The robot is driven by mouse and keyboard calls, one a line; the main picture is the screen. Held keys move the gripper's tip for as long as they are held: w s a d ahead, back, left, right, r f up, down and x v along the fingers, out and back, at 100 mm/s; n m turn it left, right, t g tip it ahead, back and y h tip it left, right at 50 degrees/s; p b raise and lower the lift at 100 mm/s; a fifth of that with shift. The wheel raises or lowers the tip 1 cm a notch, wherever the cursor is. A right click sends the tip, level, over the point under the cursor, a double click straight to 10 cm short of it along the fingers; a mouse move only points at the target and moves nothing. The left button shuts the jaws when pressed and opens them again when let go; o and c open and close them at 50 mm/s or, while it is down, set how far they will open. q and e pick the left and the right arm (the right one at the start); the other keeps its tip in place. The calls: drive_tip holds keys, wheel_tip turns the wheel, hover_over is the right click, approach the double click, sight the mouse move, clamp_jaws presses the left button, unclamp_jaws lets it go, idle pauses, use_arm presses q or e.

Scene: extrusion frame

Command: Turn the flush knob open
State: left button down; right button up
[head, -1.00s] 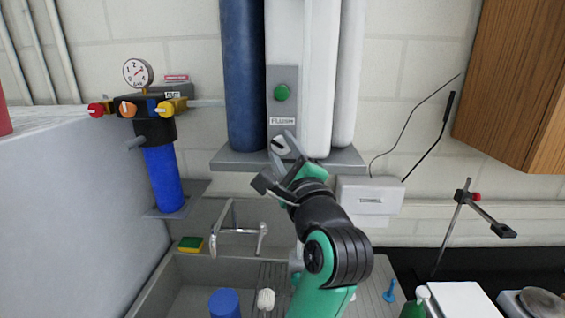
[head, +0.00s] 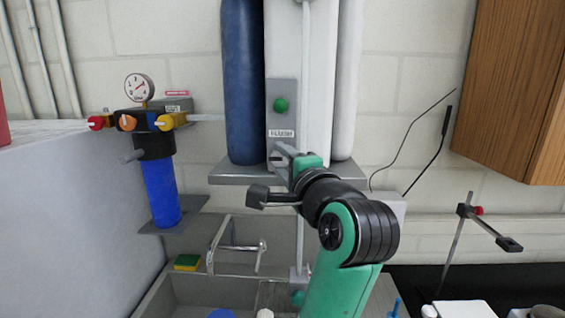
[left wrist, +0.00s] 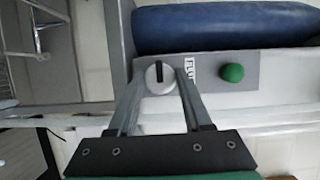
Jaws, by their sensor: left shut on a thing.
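The flush knob (left wrist: 159,78) is a small round pale knob with a dark bar on its face, on a grey panel (head: 272,95) under the FLUSH label (head: 281,133). In the left wrist view the bar stands upright in the picture, across the panel's length. My left gripper (head: 279,157) is at the panel's lower end and mostly hides the knob in the head view. In the left wrist view its fingers (left wrist: 160,80) lie on either side of the knob, shut on it. My right gripper is not in view.
A green button (head: 281,105) sits above the label. A dark blue cylinder (head: 243,80) stands left of the panel, above a grey ledge (head: 235,174). A sink with a faucet (head: 240,248) is below. A blue filter (head: 161,190) with coloured knobs and a gauge stands at left.

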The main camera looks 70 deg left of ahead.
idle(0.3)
use_arm(q)
drive_tip(key=shift+c, duration=1.7)
unclamp_jaws()
drive_tip(key=s+d+b, duration=0.1)
drive_tip(key=d, duration=1)
drive_tip(key=shift+d, duration=0.25)
